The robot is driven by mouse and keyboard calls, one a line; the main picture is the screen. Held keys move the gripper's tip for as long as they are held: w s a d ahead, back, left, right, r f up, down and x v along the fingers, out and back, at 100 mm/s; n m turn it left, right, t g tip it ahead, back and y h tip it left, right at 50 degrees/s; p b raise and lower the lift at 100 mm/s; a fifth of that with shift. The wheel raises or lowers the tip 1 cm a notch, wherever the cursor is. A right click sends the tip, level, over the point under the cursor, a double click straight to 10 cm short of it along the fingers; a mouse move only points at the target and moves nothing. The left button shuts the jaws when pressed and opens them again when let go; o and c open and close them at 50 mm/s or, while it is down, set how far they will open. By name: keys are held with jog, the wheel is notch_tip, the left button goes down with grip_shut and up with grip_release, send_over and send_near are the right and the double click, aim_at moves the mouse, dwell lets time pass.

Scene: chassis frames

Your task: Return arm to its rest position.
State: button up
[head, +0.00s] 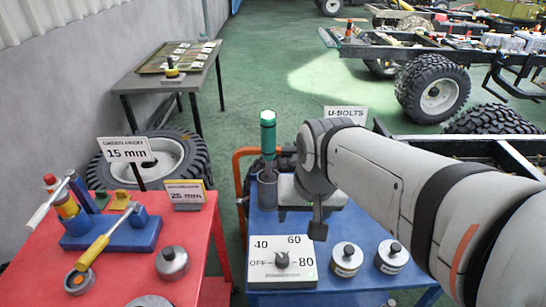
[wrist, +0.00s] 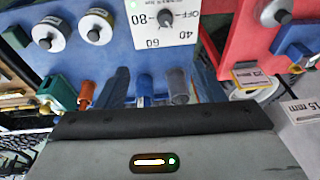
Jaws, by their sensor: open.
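My arm reaches in from the right of the head view, bent at its grey joint above the blue table (head: 345,225). My gripper (head: 318,228) shows there as a small dark end hanging below that joint, just above the back right of the white dial panel (head: 282,262). It is open, and I see nothing held in it. Its fingers are mostly hidden by the arm and the view angle. In the wrist view the dial panel (wrist: 165,22) appears upside down, and a grey housing with a small light fills the bottom.
Two round silver weights (head: 346,260) (head: 391,256) sit right of the panel. A green-topped tool (head: 268,135) stands upright behind it. The red table (head: 125,275) at left holds a blue tool block (head: 112,232). A chassis with wheels (head: 433,90) stands at back right; green floor is open behind.

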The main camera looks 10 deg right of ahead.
jog(key=shift+s+d+f+n, duration=0.15)
jog(key=shift+s+f+n, duration=0.65)
jog(key=shift+s+n, duration=0.3)
jog(key=shift+w, duration=0.1)
jog(key=shift+c, duration=0.3)
dwell(0.7)
